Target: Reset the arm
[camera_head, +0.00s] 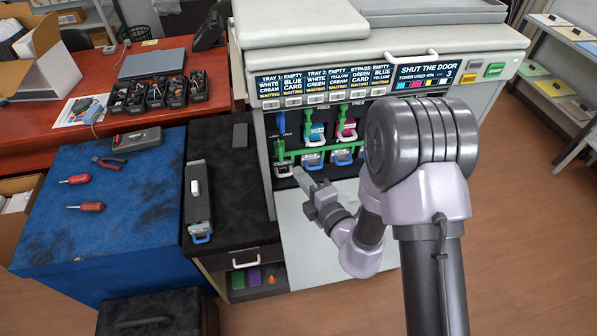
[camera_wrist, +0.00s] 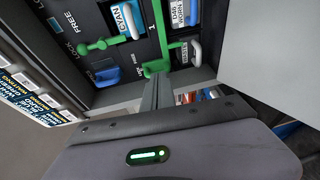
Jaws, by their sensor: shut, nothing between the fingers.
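My arm reaches from the lower right towards the open front of the printer (camera_head: 300,35) in the head view. My gripper (camera_head: 302,174) is shut and empty, just in front of the lower left of the toner bay. In the wrist view the shut fingers (camera_wrist: 156,82) point at the bay beside a green lever (camera_wrist: 157,67). Cartridges with coloured handles sit in the bay, among them a cyan one (camera_wrist: 124,22) and a magenta one (camera_head: 347,130). The printer's front door (camera_head: 315,225) is down. Whether the fingertips touch anything cannot be told.
A dark cabinet (camera_head: 240,215) at the left bears a long cartridge (camera_head: 198,205) with a blue handle. A blue workbench (camera_head: 130,215) holds screwdrivers and pliers. A red desk (camera_head: 215,60) stands behind. Shelves (camera_head: 560,60) stand at the far right. The floor at the right is clear.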

